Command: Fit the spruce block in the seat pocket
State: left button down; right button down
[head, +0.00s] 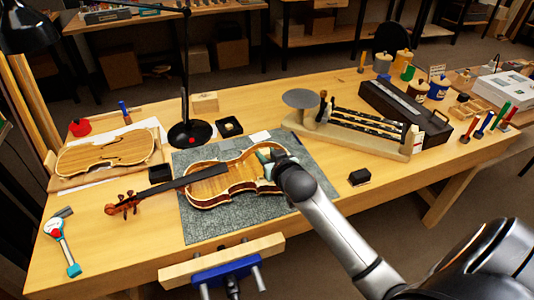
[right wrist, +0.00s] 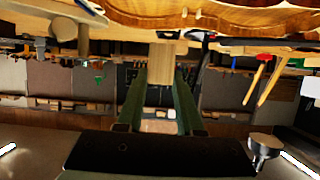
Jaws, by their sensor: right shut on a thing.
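The open violin body (head: 212,189), without its top, lies on the grey-green mat (head: 215,224), its neck pointing left. My right gripper (head: 268,158) is at the body's right end, partly hidden by its own wrist. In the right wrist view its two green fingers (right wrist: 163,88) are shut on a pale spruce block (right wrist: 165,64). The block's far end is close to the violin's wooden edge (right wrist: 215,17); I cannot tell whether they touch. The seat pocket cannot be made out. My left gripper is not in view.
A black lamp base (head: 190,134) stands behind the violin. A wooden fixture (head: 375,146) with dark strips lies to the right, and a small black box (head: 359,177) sits right of the mat. A vise (head: 225,268) is at the front edge.

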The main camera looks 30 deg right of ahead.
jog(key=shift+r+p, duration=0.1)
jog(key=shift+p, duration=0.2)
jog(key=shift+f+b, duration=1.85)
jog(key=shift+f, duration=1.15)
jog(key=shift+p, duration=0.95)
jog(key=shift+f+b, duration=0.95)
jog(key=shift+f, duration=0.4)
jog(key=shift+c, duration=2.3)
grip_release()
jog(key=shift+s, duration=0.15)
